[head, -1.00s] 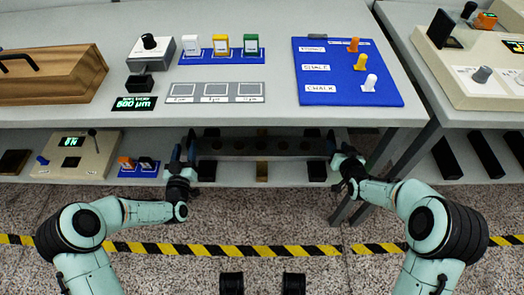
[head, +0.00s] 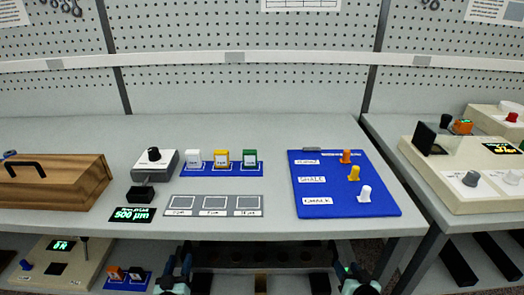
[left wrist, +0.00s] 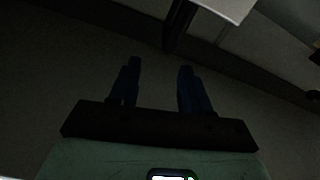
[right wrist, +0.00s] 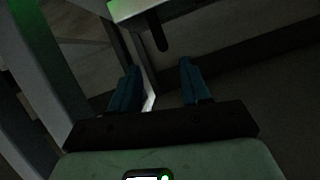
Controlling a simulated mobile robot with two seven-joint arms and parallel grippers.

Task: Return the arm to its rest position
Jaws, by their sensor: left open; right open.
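My left gripper (head: 174,270) shows at the bottom edge of the head view, in front of the bench's lower shelf and below the bench top. In the left wrist view its two fingers (left wrist: 160,68) stand apart with nothing between them. My right gripper (head: 358,274) shows at the bottom edge, right of centre, near the bench's right front leg. In the right wrist view its fingers (right wrist: 160,68) are apart and empty. Both wrist views are dark. Most of both arms lies below the head view's frame.
The bench top (head: 265,230) holds a wooden box (head: 60,185), a knob device (head: 153,165), a blue rack of coloured blocks (head: 235,172) and a blue board (head: 330,190) with three pegs. A second table (head: 385,140) stands right. A dark bar (head: 240,257) lies between the grippers.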

